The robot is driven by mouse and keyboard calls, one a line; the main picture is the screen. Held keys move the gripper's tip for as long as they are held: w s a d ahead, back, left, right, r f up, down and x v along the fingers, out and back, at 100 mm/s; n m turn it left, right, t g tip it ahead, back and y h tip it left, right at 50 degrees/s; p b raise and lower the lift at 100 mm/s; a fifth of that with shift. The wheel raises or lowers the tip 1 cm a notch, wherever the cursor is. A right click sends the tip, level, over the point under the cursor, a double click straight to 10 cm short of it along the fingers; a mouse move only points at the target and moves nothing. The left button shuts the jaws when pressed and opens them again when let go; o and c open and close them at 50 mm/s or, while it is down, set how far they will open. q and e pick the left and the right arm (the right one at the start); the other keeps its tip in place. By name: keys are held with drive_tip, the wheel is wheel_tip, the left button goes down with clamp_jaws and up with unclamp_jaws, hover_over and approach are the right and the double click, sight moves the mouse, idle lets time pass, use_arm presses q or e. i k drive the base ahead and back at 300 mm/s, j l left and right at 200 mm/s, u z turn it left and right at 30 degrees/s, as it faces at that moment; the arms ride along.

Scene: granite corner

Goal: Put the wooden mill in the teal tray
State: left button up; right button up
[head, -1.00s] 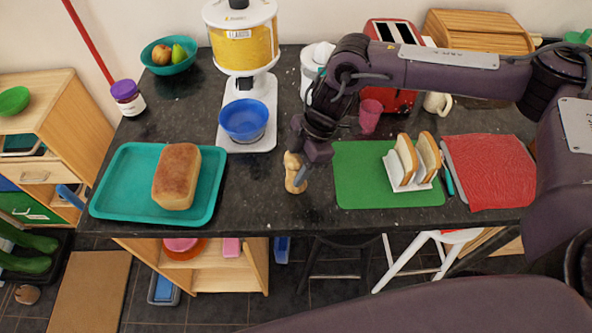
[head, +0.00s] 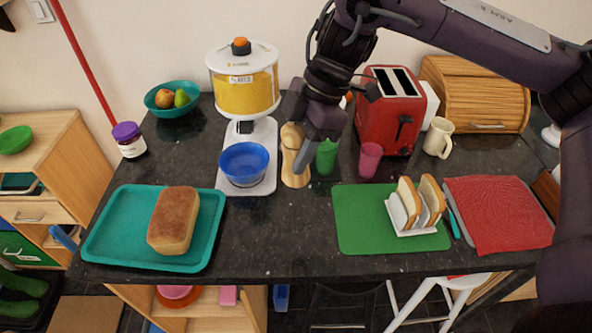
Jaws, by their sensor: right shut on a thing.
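The wooden mill (head: 291,168) is pale, turned wood and stands upright in the grip of my right gripper (head: 299,150). It is held above the dark counter, to the right of the blue bowl in the head view. One grey finger shows at its right side; the other finger is hidden. The teal tray (head: 103,243) lies at the front left of the counter. A brown loaf (head: 173,219) sits on its right half, leaving the left half bare. My left gripper is not in view.
A yellow-and-white appliance (head: 245,85) with a blue bowl (head: 245,162) on its base stands between the mill and the tray's back right. The counter before the mill is clear.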

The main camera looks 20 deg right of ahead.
sight(127, 227)
drive_tip(key=i+j+u, duration=0.2)
drive_tip(key=j, duration=0.15)
drive_tip(key=i+j+u, duration=0.2)
drive_tip(key=j, duration=0.2)
drive_tip(key=j+u, duration=0.2)
drive_tip(key=j, duration=0.15)
drive_tip(key=i, duration=0.05)
